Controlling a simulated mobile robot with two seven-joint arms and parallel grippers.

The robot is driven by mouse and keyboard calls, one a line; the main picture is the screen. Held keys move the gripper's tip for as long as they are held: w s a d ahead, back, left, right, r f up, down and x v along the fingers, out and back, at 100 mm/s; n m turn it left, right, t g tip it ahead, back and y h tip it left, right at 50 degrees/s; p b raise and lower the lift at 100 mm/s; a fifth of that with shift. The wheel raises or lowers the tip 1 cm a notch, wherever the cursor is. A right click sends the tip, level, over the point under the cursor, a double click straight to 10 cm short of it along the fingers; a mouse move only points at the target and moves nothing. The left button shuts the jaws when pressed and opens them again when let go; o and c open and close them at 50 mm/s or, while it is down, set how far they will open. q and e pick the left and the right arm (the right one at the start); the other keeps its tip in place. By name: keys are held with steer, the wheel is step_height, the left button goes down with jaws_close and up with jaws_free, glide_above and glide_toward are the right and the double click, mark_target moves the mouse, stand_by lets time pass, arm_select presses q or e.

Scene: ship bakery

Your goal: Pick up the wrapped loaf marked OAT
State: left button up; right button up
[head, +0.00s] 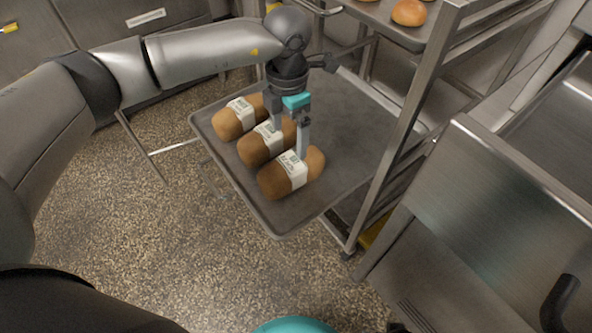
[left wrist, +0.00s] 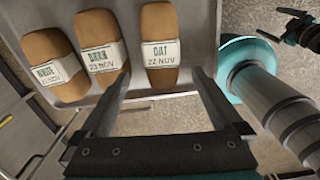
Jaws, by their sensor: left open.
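The wrapped loaf marked OAT (head: 296,178) is brown with a white paper band and lies nearest on the dark tray (head: 279,222). In the left wrist view the OAT loaf (left wrist: 160,28) is the rightmost of three, its band reading OAT, 22 NOV. My left gripper (head: 290,145) is open and empty, pointing down over the loaves. In the left wrist view its fingers (left wrist: 158,78) frame the lower end of the OAT loaf sideways; the loaf lies beyond the tips, and I see no contact. Part of my right gripper (left wrist: 298,30) seems to show at the upper right.
Two similar banded loaves, the middle one (head: 262,146) and the far one (head: 236,118), lie close beside it. The tray's right part is bare. A metal rack (head: 405,110) with buns (head: 409,12) above stands at the right. A steel cabinet (head: 490,200) is nearer right.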

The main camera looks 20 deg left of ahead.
mark_target(292, 161)
arm_select(q)
step_height(292, 161, down, 6)
steer(key=shift+d+r+b, duration=0.1)
steer(key=shift+r+b, duration=0.1)
steer(key=shift+b, duration=0.65)
steer(key=shift+f, duration=0.65)
steer(key=shift+d+f+b, duration=0.1)
steer(key=shift+f+b, duration=1.3)
steer(key=shift+f, duration=1.4)
arm_select(e)
steer(key=w+a+r, duration=0.2)
steer(key=w+r, duration=0.3)
steer(key=r, duration=0.4)
steer(key=shift+a+t, duration=0.3)
steer(key=shift+t, duration=0.1)
steer(key=shift+r, duration=0.1)
arm_select(q)
steer(key=shift+w, duration=0.1)
steer(key=c, duration=1.4)
steer(key=shift+o, duration=0.2)
steer(key=shift+r, duration=0.1)
